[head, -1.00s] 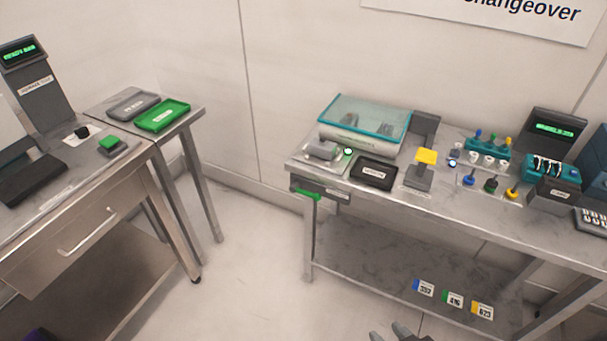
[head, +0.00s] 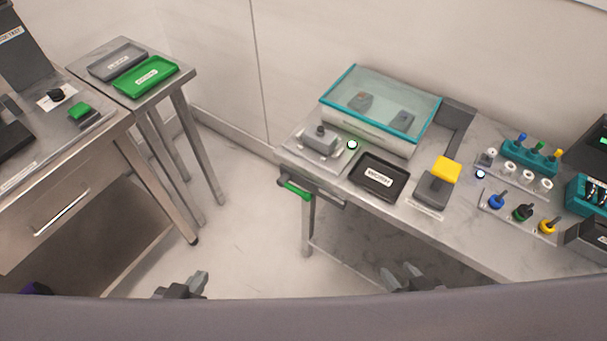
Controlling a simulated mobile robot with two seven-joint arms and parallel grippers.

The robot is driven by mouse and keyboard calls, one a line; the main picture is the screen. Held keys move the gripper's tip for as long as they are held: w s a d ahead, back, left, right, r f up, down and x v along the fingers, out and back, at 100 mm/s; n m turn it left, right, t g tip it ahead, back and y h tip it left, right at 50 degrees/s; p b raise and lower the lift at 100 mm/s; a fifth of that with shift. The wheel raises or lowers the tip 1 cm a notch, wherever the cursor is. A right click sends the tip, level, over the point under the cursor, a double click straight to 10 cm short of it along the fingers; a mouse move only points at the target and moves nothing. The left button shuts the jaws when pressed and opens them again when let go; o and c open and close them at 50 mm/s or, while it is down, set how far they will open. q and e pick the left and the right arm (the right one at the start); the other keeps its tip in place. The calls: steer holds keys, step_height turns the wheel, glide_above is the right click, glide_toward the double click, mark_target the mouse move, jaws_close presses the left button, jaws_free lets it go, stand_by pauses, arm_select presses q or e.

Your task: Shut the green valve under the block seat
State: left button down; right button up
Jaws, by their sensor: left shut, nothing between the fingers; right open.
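The green valve handle (head: 296,191) sticks out below the front left edge of the right bench. It lies roughly along the edge, beside a grey labelled fitting (head: 325,195). Above it on the bench top is a grey block seat (head: 319,142) on a light plate. My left gripper (head: 199,283) is low at the bottom, left of the valve and apart from it, shut and empty. My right gripper (head: 402,274) is low in front of the right bench, right of the valve, open and empty.
The right bench (head: 440,222) carries a teal-framed clear cover (head: 385,100), a black tray (head: 379,177), a yellow-topped switch (head: 446,170) and coloured knobs. A side table (head: 185,86) holds a grey and a green tray. Open floor (head: 240,235) lies between the benches.

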arm_select(q)
steer(key=shift+w+d, duration=0.15)
steer(key=shift+w, duration=0.1)
steer(key=shift+s, duration=0.15)
steer(key=w+d+r+m+g+h+b, duration=0.1)
steer(key=w+d+r+m+h, duration=0.3)
steer(key=w+d+r, duration=0.6)
steer(key=d+r, duration=0.3)
steer(key=r, duration=0.1)
steer(key=shift+w+d+m+g+b, duration=0.25)
steer(key=shift+d+m+g+b, duration=0.05)
steer(key=shift+d+m+b, duration=0.1)
